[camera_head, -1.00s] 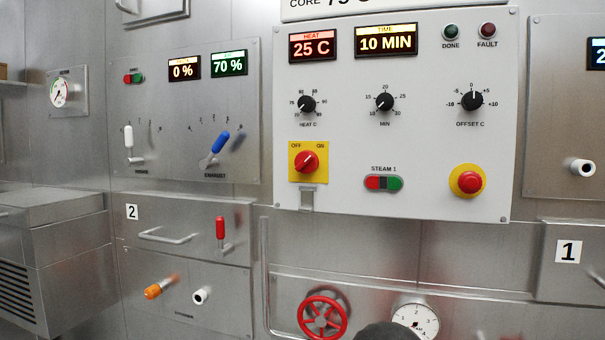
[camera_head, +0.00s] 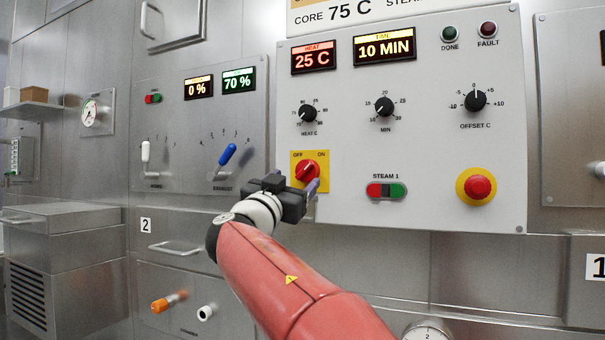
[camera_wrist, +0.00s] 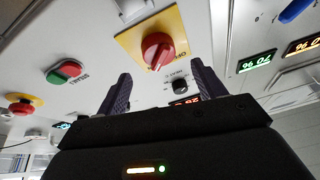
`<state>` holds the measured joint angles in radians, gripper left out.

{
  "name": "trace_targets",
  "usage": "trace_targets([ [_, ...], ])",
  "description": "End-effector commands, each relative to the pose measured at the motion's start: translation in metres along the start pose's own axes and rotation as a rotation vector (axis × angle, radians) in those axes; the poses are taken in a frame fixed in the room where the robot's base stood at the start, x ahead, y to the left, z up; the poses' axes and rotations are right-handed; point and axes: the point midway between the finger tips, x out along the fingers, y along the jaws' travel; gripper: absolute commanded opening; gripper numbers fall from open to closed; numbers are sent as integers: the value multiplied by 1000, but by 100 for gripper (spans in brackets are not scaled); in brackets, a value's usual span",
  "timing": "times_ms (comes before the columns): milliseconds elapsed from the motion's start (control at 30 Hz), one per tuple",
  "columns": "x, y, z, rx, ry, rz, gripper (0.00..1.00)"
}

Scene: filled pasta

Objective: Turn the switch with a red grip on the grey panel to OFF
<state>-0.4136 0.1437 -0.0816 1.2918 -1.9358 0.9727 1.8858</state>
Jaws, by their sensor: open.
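The switch has a red grip (camera_head: 306,170) on a yellow plate (camera_head: 323,157) marked OFF at left and ON at right, low on the left of the light grey panel (camera_head: 420,140). The grip is slanted, upper end toward ON. My gripper (camera_head: 311,188) is just below and in front of it, hiding the plate's lower part. In the wrist view, which is upside down, the red grip (camera_wrist: 157,50) shows beyond the open, empty fingers of my gripper (camera_wrist: 161,85). The fingers lie to either side of its line and appear apart from it.
A red-and-green STEAM 1 button (camera_head: 386,190) and a red button on a yellow disc (camera_head: 480,187) are to the right. Black knobs, including HEAT C (camera_head: 307,113), sit above. A blue-handled EXHAUST lever (camera_head: 226,155) stands on the panel to the left.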

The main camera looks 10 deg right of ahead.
Motion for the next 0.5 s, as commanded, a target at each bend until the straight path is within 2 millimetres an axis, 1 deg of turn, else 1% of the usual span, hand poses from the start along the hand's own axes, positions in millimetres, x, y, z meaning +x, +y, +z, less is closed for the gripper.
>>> trace_targets([
  [33,11,0,-2,-2,0,3,69],
  [200,37,0,-2,-3,-1,3,69],
  [333,48,0,-1,-3,-1,2,69],
  [500,53,1,0,-2,-2,1,69],
])
